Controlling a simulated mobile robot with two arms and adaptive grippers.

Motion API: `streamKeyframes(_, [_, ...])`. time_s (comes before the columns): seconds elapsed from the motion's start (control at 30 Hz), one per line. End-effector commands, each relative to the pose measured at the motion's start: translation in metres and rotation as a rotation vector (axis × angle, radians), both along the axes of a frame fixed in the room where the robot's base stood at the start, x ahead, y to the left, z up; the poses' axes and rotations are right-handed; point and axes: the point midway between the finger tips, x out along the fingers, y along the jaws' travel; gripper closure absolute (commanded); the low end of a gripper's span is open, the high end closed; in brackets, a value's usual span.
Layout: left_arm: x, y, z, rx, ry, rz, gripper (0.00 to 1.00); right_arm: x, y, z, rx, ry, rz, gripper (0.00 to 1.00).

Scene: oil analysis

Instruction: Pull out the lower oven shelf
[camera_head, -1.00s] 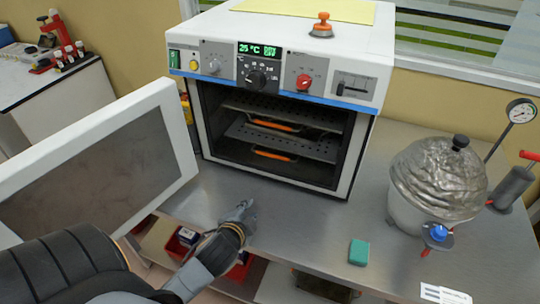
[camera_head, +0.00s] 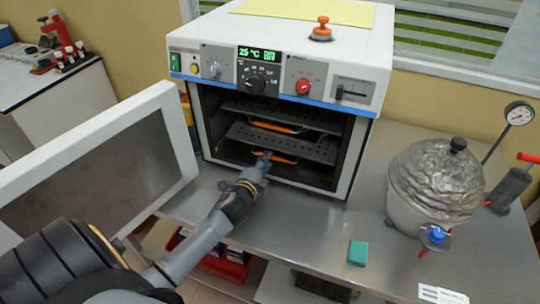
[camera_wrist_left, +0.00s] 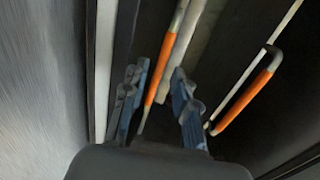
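The oven (camera_head: 283,85) stands on the bench with its door (camera_head: 100,165) swung open to the left. Inside are two perforated metal shelves, each with an orange handle. The upper shelf (camera_head: 285,112) has its handle (camera_head: 275,127) above the lower shelf (camera_head: 300,146). The lower handle (camera_head: 283,157) is partly hidden by my left gripper (camera_head: 264,157) in the head view. In the left wrist view, my left gripper (camera_wrist_left: 158,100) is open, with the lower handle (camera_wrist_left: 164,70) between its fingers. The upper handle (camera_wrist_left: 245,100) is to the right there. My right gripper is not in view.
A small green block (camera_head: 358,252) lies near the front edge. The bench before the oven is otherwise clear.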

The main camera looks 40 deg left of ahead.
Motion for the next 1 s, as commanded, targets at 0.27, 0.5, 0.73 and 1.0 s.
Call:
streamKeyframes(0.27, [0.032,0.007,-0.006,-0.001,0.0,-0.001,0.72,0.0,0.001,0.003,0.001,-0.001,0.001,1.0])
streamKeyframes(0.5, [0.038,0.008,-0.008,-0.001,0.001,-0.001,0.72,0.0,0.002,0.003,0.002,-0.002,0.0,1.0])
streamKeyframes(0.73, [0.038,0.008,-0.008,-0.001,0.001,-0.001,0.84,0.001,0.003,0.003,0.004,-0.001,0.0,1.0])
streamKeyframes(1.0, [0.037,0.008,-0.008,-0.001,0.001,-0.001,1.0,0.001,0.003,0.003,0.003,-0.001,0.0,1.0])
